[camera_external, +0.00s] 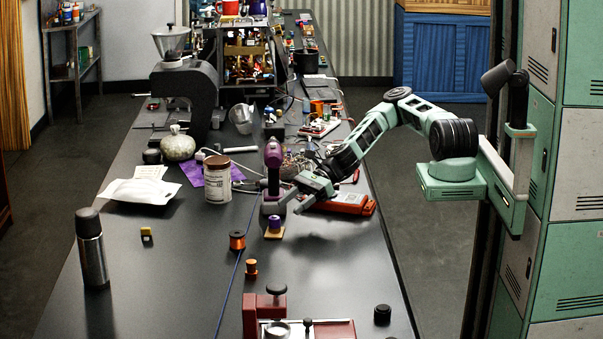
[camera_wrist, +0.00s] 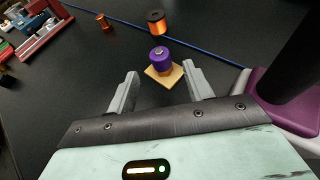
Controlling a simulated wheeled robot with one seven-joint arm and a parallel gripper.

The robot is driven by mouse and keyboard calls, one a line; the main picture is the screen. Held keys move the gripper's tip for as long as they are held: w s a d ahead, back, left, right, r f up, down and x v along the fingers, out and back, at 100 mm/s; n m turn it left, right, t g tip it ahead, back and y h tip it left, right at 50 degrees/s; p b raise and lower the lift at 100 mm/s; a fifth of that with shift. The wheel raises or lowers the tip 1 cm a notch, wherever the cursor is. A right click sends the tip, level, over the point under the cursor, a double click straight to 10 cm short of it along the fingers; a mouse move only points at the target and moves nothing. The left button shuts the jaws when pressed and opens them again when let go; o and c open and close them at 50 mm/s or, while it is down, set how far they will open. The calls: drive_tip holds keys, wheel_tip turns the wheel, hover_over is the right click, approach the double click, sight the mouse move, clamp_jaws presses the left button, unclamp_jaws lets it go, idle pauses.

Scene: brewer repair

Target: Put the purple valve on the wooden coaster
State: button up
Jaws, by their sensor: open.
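The purple valve (camera_external: 274,224) is a short upright purple cylinder with a small metal top. It stands on the wooden coaster (camera_external: 281,235), a small tan square on the black bench. In the wrist view the valve (camera_wrist: 160,60) rests on the coaster (camera_wrist: 176,75), with an orange-brown band low on its body. My gripper (camera_external: 289,203) is open and empty, above the bench and close to the valve. In the wrist view its two fingers (camera_wrist: 159,80) are spread apart, and the valve stands beyond their tips, not between them.
An orange wire spool (camera_external: 237,241) and a small copper-coloured part (camera_external: 250,268) are nearby. A blue cord (camera_external: 233,280) runs along the bench. A red machine (camera_external: 300,328) is at the front.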

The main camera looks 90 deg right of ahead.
drive_tip(key=shift+v, duration=1.25)
